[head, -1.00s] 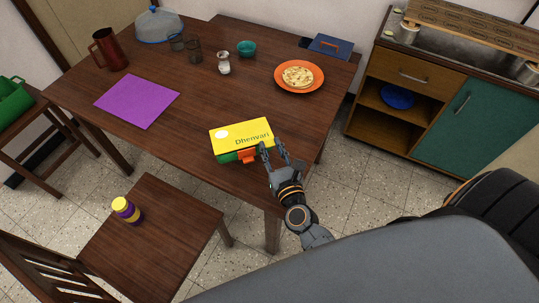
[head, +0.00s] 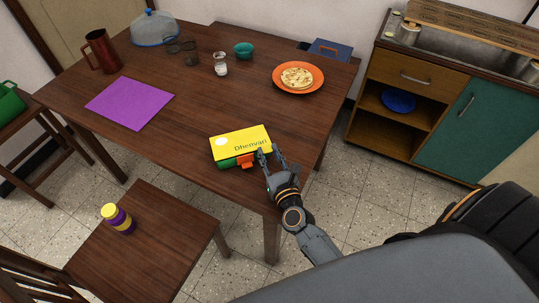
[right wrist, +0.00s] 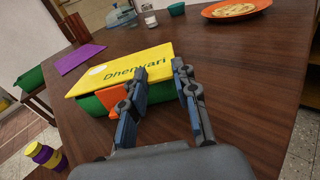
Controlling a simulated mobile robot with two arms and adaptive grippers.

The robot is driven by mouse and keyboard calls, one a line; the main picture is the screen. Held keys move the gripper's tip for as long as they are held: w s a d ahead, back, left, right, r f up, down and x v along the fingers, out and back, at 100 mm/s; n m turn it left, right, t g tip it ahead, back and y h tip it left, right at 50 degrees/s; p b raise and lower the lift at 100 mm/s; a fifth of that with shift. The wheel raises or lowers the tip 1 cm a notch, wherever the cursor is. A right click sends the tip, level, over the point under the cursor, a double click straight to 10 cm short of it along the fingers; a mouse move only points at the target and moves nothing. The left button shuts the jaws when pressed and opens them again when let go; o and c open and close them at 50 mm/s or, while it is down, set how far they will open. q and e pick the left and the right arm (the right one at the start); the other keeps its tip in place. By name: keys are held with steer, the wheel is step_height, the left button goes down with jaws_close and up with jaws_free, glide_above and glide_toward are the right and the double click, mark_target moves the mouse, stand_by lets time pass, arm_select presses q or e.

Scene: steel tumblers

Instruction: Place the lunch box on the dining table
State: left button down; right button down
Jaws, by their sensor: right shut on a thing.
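The lunch box (head: 240,142) has a yellow lid marked "Dhenvari", a green body and an orange clasp. It is at the near edge of the brown dining table (head: 190,110), lid up. I cannot tell whether its base fully rests on the tabletop. My right gripper (head: 270,151) is shut on the right end of the lunch box. In the right wrist view the lunch box (right wrist: 122,70) shows between and left of the fingers (right wrist: 160,75), with one finger beside the orange clasp. My left gripper is not in view.
On the table are a purple mat (head: 130,103), a red pitcher (head: 102,51), a glass (head: 220,64), a teal bowl (head: 243,50) and an orange plate (head: 318,80) with food. A chair (head: 150,235) holding a yellow-purple jar (head: 118,218) stands in front. The table's middle is clear.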

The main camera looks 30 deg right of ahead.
steer(key=c, duration=1.4)
jaws_free()
steer(key=shift+f, duration=0.15)
steer(key=o, duration=0.4)
steer(key=s, duration=0.3)
steer(key=s+a+b, duration=0.1)
steer(key=s, duration=0.3)
steer(key=s+b, duration=0.1)
steer(key=s, duration=0.3)
steer(key=shift+a+r, duration=0.2)
steer(key=shift+r, duration=0.2)
steer(key=shift+s+r, duration=0.2)
steer(key=shift+s, duration=0.3)
